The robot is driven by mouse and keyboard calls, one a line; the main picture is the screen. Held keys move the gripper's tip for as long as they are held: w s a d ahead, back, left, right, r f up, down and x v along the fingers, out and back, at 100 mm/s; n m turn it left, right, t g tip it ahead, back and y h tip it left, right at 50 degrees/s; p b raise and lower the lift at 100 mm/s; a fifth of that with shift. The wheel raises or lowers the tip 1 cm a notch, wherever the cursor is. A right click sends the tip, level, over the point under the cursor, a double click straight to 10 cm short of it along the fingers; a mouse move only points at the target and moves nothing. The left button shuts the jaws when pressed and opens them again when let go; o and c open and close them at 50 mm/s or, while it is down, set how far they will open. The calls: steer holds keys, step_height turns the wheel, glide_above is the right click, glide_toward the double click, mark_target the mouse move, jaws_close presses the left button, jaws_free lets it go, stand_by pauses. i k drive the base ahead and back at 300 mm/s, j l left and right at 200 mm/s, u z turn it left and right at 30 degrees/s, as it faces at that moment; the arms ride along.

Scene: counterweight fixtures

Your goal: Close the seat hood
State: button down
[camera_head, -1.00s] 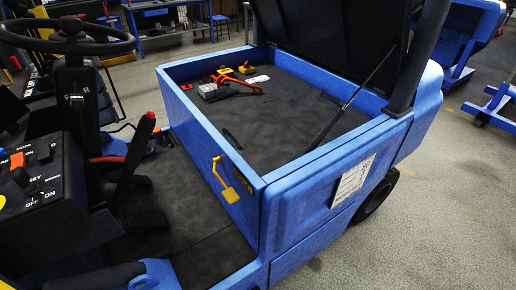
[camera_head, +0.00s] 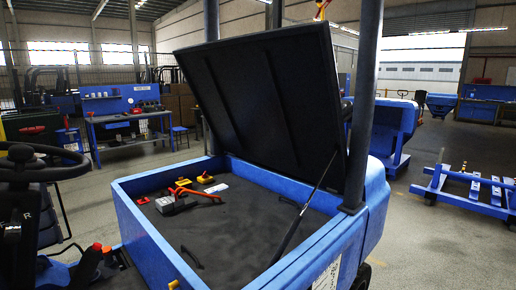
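The seat hood (camera_head: 265,105) is a large black ribbed panel. It stands raised and tilted back over the rear of the open blue compartment (camera_head: 140,228) of the vehicle. A thin dark strut (camera_head: 303,213) runs from the compartment's right side up to the hood's right edge. Inside the compartment, a grey and black part with a red-orange handle (camera_head: 182,200) lies at the left, beside small yellow and red pieces. My gripper is not in view.
A black steering wheel (camera_head: 42,163) is at the left edge. Dark upright posts (camera_head: 364,100) stand close to the hood's right side. Behind are a blue workbench (camera_head: 130,117) and a blue wheeled frame (camera_head: 466,188). Open grey floor (camera_head: 420,240) lies to the right.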

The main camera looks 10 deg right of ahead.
mark_target(272, 98)
steer(key=i+l+z, duration=0.35)
steer(key=l, duration=0.25)
steer(key=i+l+z, duration=0.7)
steer(key=i, duration=0.25)
steer(key=i+l+z, duration=0.35)
steer(key=i, duration=0.15)
steer(key=i+z, duration=0.35)
steer(key=i, duration=0.2)
steer(key=i+l, duration=0.1)
steer(key=i, duration=1.65)
steer(key=i+j+u, duration=0.15)
steer(key=i+u, duration=0.3)
steer(key=i, duration=0.15)
steer(key=i+l+u, duration=0.1)
steer(key=i+u, duration=0.4)
steer(key=i, duration=0.15)
steer(key=i+l+u, duration=0.3)
steer(key=i+u, duration=0.15)
steer(key=i, duration=0.15)
